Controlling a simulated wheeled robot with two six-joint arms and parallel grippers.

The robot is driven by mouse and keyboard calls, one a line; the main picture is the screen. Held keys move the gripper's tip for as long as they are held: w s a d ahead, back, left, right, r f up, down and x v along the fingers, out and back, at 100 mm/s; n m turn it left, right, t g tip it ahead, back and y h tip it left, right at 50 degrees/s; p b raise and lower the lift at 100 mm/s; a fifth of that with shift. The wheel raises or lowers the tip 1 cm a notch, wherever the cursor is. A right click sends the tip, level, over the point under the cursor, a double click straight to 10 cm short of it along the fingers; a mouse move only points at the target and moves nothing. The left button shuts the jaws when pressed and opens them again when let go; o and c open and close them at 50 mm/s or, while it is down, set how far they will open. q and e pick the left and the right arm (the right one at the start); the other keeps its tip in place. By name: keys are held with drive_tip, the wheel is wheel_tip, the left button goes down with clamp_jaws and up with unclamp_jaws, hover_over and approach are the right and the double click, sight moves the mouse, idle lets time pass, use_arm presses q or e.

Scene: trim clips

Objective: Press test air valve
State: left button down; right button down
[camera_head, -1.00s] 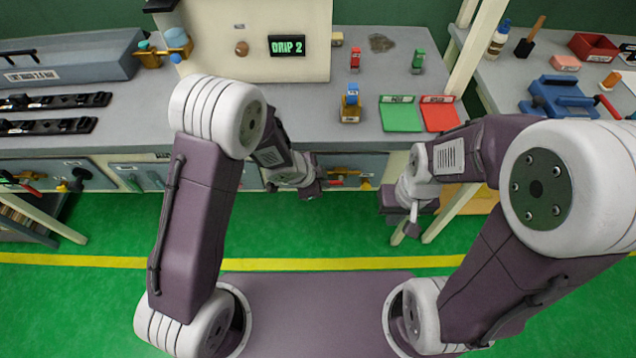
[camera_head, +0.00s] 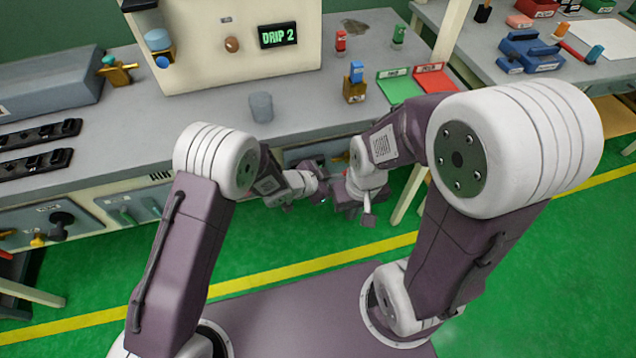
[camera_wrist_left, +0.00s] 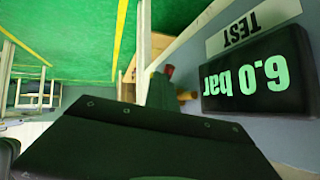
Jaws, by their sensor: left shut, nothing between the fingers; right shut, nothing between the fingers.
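In the left wrist view a black display (camera_wrist_left: 258,80) reads "6.0 bar" in green, upside down, beside a TEST label (camera_wrist_left: 252,27). Next to it is a small brass-coloured fitting (camera_wrist_left: 188,96) with a red part near it, partly hidden; I cannot tell whether this is the test air valve. My left gripper (camera_head: 322,182) is shut and empty, low in front of the counter's front panel (camera_head: 310,153), which the arms partly cover. Its dark body fills the lower left wrist view. My right gripper (camera_head: 347,200) is shut and empty, close beside it.
The grey counter carries a DRIP 2 display (camera_head: 278,35), a grey cup (camera_head: 261,107), a blue-topped brass block (camera_head: 355,83) and green (camera_head: 394,86) and red (camera_head: 431,77) trays. A second table with tools (camera_head: 530,50) stands at right. Green floor lies below.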

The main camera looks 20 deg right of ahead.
use_arm(q)
drive_tip(key=f, duration=0.1)
drive_tip(key=d+f, duration=0.1)
drive_tip(key=f+b, duration=0.1)
drive_tip(key=shift+d+f, duration=0.15)
drive_tip(key=shift+d, duration=0.2)
drive_tip(key=shift+r+p, duration=0.8)
drive_tip(key=shift+r, duration=0.05)
